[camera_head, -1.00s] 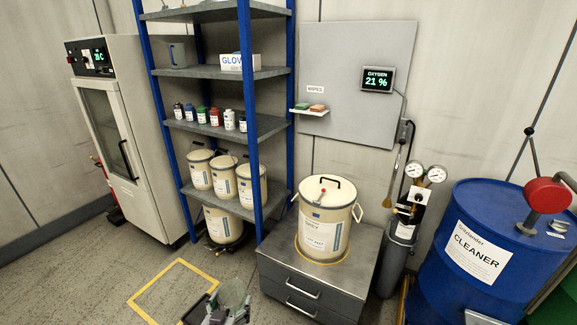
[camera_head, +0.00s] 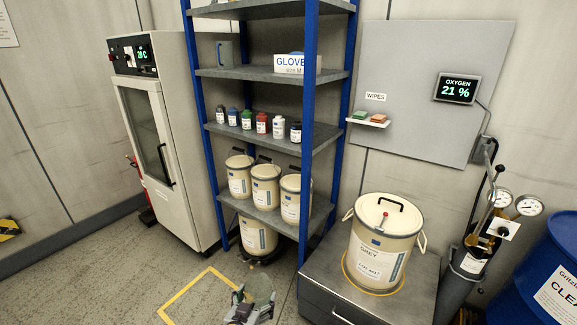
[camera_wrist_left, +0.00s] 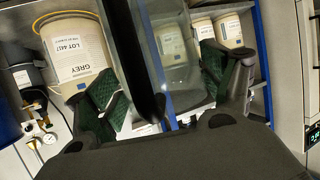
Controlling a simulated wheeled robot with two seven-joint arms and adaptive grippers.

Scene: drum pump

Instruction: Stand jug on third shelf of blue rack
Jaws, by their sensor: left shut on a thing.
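My left gripper (camera_head: 243,309) is at the bottom of the head view, shut on the jug (camera_head: 263,289), which is see-through grey. In the left wrist view the jug (camera_wrist_left: 178,60) and its dark handle (camera_wrist_left: 141,60) show between the green-padded fingers. The blue rack (camera_head: 309,130) stands beyond the gripper, with grey shelves. My right gripper is out of view.
Small bottles (camera_head: 262,122) line the shelf below, and cream pails (camera_head: 265,187) fill the lowest one. A large cream drum (camera_head: 383,245) stands on a grey cabinet (camera_head: 335,290) at right. A white oven cabinet (camera_head: 160,150) stands left.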

